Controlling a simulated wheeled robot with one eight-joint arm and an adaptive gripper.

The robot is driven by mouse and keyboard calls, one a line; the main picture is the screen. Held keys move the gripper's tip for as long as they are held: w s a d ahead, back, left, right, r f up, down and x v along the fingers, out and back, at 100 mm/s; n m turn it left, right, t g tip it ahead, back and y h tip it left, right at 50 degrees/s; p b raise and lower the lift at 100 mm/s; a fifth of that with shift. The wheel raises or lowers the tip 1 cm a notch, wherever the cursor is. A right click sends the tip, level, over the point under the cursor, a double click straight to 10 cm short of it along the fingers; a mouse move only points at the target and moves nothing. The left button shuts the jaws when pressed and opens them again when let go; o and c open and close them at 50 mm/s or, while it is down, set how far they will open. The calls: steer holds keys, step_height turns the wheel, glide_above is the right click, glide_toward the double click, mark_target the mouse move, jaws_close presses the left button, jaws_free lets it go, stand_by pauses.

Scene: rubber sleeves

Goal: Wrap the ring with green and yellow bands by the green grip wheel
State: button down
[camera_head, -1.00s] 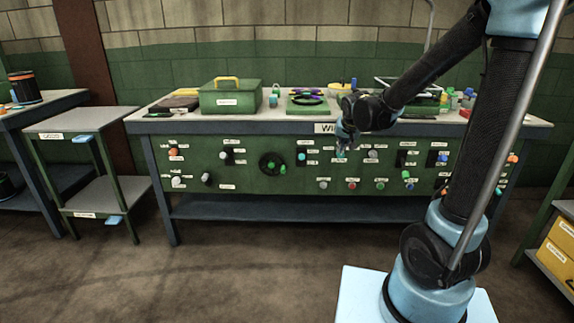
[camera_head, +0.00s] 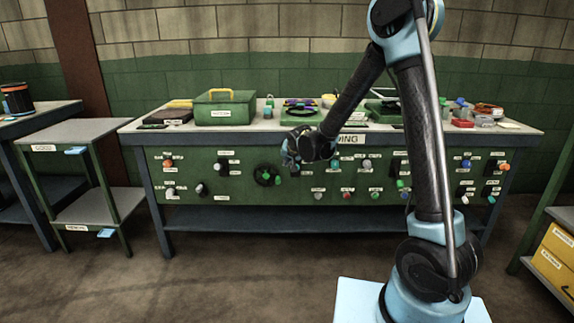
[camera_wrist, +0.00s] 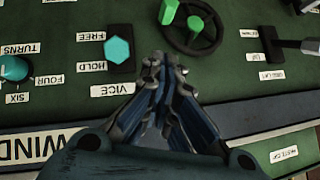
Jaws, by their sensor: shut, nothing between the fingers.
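The grip wheel shows in the wrist view as a black rim (camera_wrist: 205,47) with two green parts, one near the centre (camera_wrist: 195,24) and one at the rim's left (camera_wrist: 168,11). In the head view the wheel (camera_head: 263,179) is on the bench's green front panel. My gripper (camera_wrist: 160,66) is shut and empty. In the wrist view its fingertips are below and left of the wheel, apparently apart from it. In the head view my gripper (camera_head: 289,164) is just right of the wheel. A dark ring-like thing (camera_head: 299,107) lies on the bench top; its bands cannot be made out.
A teal knob (camera_wrist: 118,49) with labels FREE, HOLD and VICE is left of my fingers. Several more knobs line the panel. A green box (camera_head: 224,108) stands on the bench (camera_head: 150,127). The floor before it is clear.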

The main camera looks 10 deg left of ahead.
glide_above(279, 176)
steer(key=s+d, duration=0.3)
step_height(279, 176, down, 6)
steer(key=shift+a+f, duration=0.3)
steer(key=shift+f, duration=0.55)
steer(key=shift+a+f, duration=0.25)
steer(key=shift+f, duration=0.55)
steer(key=shift+d+f, duration=0.25)
steer(key=shift+f, duration=0.2)
